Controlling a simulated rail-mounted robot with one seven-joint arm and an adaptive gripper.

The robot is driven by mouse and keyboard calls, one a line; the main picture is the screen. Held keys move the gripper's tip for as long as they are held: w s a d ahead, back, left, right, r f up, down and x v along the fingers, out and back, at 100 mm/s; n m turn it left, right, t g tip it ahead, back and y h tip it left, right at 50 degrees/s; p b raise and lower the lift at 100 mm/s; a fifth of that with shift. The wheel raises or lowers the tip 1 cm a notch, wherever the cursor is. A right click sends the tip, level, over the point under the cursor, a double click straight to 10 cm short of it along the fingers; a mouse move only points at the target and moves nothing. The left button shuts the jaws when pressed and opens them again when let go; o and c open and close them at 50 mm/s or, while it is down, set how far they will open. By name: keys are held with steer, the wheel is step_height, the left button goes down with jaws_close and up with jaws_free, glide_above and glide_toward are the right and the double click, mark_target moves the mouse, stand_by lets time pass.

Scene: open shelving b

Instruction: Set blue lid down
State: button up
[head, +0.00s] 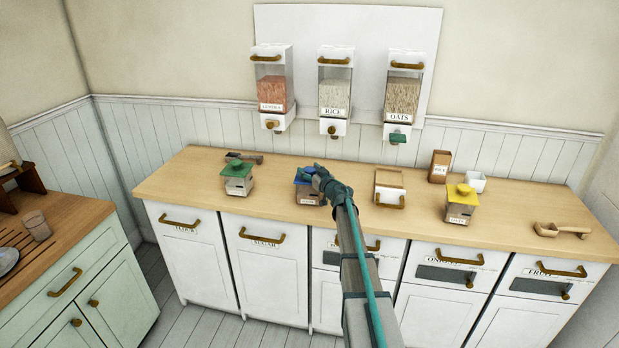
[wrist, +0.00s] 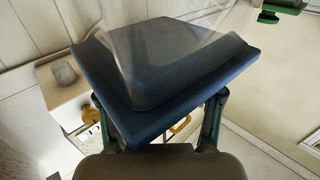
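The blue lid (head: 303,174) is at my gripper (head: 314,176) over the middle of the wooden counter. In the wrist view the blue lid (wrist: 165,85) fills the middle, tilted in the picture, between the two fingers of my gripper (wrist: 160,125). The fingers appear shut on it; their contact points are hidden behind the lid. In the head view a small brown canister with a white label (head: 307,198) stands just below the lid. I cannot tell whether the lid touches it.
A green-lidded canister (head: 238,178) stands left and a yellow-lidded canister (head: 461,203) right. A wooden scoop (head: 561,230) lies far right. Dispensers (head: 334,92) hang behind. The counter (head: 270,190) has bare room left of the brown canister.

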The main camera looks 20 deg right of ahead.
steer(key=c, duration=1)
steer(key=shift+o, duration=0.2)
steer(key=shift+r, duration=0.1)
